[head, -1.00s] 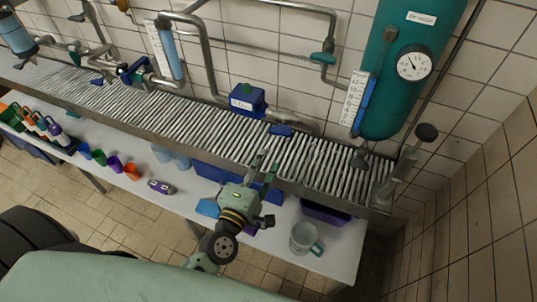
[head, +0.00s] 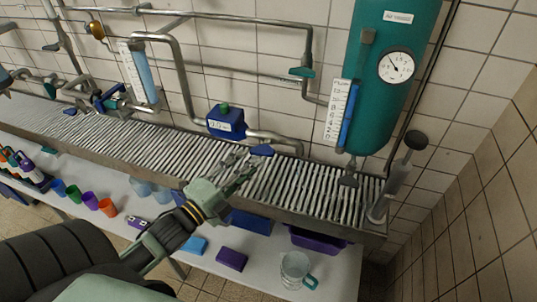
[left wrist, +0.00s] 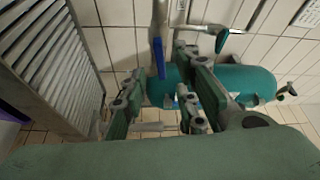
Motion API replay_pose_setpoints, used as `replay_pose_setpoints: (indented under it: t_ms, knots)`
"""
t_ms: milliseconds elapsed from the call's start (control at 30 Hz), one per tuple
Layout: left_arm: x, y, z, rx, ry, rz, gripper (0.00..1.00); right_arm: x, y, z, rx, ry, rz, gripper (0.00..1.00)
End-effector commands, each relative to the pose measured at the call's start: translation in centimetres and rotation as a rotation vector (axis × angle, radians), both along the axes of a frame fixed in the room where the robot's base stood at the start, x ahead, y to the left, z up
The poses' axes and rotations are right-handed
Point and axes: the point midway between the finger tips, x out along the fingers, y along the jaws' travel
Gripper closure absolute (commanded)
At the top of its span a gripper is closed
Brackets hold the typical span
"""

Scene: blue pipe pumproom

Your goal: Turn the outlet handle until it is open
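A blue lever handle (head: 262,150) sits on the grey pipe that runs right from the blue pump box (head: 226,122). I take it for the outlet handle. My left gripper (head: 248,166) is open just below and left of it, over the slatted grating. In the left wrist view the two fingers (left wrist: 160,68) are spread, with a narrow blue part (left wrist: 158,58), seemingly the handle edge-on, in line with the gap between them. I cannot tell whether they touch it. My right gripper is not in view.
A teal tank (head: 378,75) with a round gauge stands at the right. The metal grating (head: 150,143) lies under the pipes. A shelf below holds cups, blue and purple boxes and a clear jug (head: 295,268). Tiled walls close off the back and right.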

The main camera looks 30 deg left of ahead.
Motion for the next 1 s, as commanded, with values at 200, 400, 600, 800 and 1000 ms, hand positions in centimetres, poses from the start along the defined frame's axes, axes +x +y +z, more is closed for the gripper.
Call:
replay_pose_setpoints:
  t_ms: [200, 400, 600, 800, 1000]
  knots:
    - [3.6, -0.5, 0.6, -0.005, -0.002, 0.000, 0.72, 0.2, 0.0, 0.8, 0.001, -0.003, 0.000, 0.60]
    - [5.8, -0.9, 0.6, -0.006, -0.001, 0.000, 0.72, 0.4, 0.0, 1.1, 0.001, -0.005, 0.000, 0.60]
    - [6.4, -1.0, 0.5, -0.007, 0.001, 0.000, 0.72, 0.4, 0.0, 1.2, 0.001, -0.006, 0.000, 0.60]
    - [6.4, -1.0, 0.5, -0.007, 0.001, 0.000, 0.73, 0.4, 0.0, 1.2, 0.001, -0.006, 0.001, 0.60]
    - [6.4, -1.0, 0.5, -0.008, 0.001, -0.001, 0.90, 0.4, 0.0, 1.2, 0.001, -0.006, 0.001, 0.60]
